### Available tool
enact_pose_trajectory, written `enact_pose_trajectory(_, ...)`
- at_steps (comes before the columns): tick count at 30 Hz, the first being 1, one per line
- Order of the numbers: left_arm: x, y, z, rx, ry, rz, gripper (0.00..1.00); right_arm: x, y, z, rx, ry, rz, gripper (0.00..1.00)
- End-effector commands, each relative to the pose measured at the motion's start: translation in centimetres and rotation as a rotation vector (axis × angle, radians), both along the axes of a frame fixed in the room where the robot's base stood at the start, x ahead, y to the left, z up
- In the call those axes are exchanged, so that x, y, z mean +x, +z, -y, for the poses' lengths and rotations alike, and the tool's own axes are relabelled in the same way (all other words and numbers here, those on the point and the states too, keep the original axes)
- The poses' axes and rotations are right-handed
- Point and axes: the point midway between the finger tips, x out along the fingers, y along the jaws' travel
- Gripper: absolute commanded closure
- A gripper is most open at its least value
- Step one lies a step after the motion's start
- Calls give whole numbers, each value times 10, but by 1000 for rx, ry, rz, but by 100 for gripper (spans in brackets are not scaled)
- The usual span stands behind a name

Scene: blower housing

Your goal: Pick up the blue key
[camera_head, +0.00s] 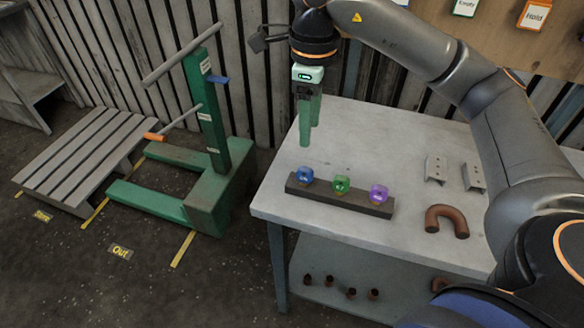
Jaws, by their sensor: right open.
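The blue key (305,174) stands upright at the left end of a dark bar-shaped holder (353,203) on the grey table. A green key (341,184) stands in the middle of the holder and a purple key (378,193) near its right end. My right gripper (308,135) has green fingers pointing down. It is open and empty, above the table and apart from the blue key, which shows a little below the fingertips in the picture. The lower ends of the keys are hidden in the holder. My left gripper is not in view.
The grey table (400,140) also carries a brown U-shaped pipe (447,221) and two metal brackets (436,169) at the right. A lower shelf (335,275) holds several small brown pieces. A green pallet jack (209,130) and a slatted pallet (78,155) stand at the left.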

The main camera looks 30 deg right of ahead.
Motion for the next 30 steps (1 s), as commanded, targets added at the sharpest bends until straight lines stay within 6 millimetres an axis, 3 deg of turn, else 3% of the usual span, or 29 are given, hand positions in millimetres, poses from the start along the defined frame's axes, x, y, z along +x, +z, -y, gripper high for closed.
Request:
enact_pose_trajectory(10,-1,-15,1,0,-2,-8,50,-1,-53,0,-3,1,-5,45)
enact_pose_trajectory(19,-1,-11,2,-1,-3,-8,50,0,-77,0,-4,0,-3,45)
enact_pose_trajectory(25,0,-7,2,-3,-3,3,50,2,-108,-3,-3,0,-5,45)
enact_pose_trajectory(30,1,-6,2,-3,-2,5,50,3,-122,-3,-2,0,-1,45)
